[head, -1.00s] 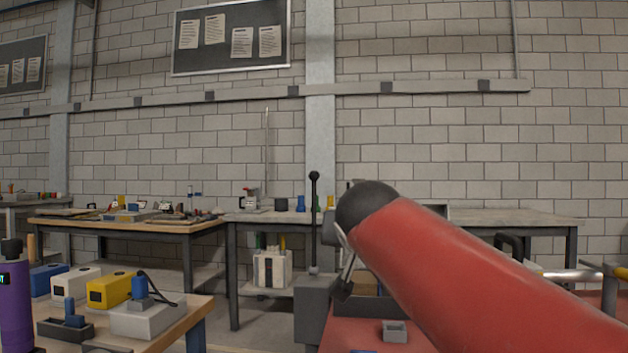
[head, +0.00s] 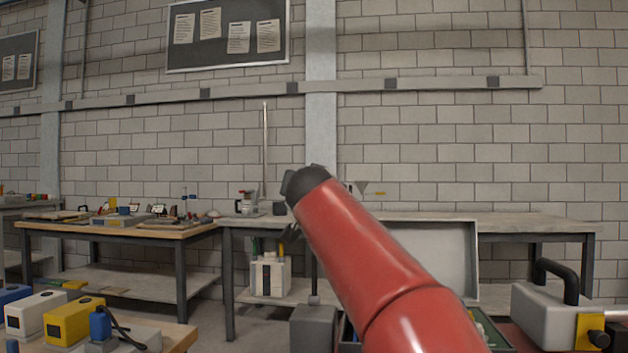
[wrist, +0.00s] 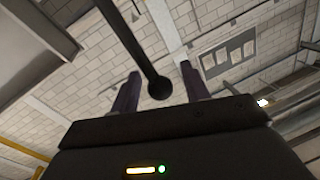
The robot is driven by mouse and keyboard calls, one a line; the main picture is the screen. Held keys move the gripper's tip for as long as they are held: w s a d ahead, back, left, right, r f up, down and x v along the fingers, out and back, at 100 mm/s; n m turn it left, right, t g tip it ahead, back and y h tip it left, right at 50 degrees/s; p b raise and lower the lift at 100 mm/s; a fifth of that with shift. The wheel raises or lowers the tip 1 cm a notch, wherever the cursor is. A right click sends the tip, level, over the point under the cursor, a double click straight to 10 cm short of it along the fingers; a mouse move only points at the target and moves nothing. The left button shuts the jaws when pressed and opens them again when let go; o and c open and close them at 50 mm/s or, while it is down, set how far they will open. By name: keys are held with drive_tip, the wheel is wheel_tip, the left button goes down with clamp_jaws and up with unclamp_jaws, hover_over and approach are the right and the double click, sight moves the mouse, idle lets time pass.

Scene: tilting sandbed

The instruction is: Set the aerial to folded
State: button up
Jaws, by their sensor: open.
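The aerial appears to be a black rod with a ball end, standing on a grey box (head: 313,326) in the head view. Most of the rod is hidden behind my red arm; only a short lower piece shows above the box. In the wrist view the black aerial (wrist: 139,52) comes in from the top, and its ball end lies between my fingers in the picture. My gripper (wrist: 160,72) is open, with one finger on each side of the ball. I cannot tell the depth gap or whether a finger touches. The rod looks upright, roughly parallel to the wall column.
A thin pale rod (head: 265,145) stands at the back workbench (head: 400,217). A grey case with a black handle (head: 548,312) is at right. At lower left, a yellow box (head: 72,321) and a white box (head: 36,312) sit on a near table.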

drive_tip(key=shift+w, duration=0.75)
clamp_jaws()
drive_tip(key=shift+d, duration=0.1)
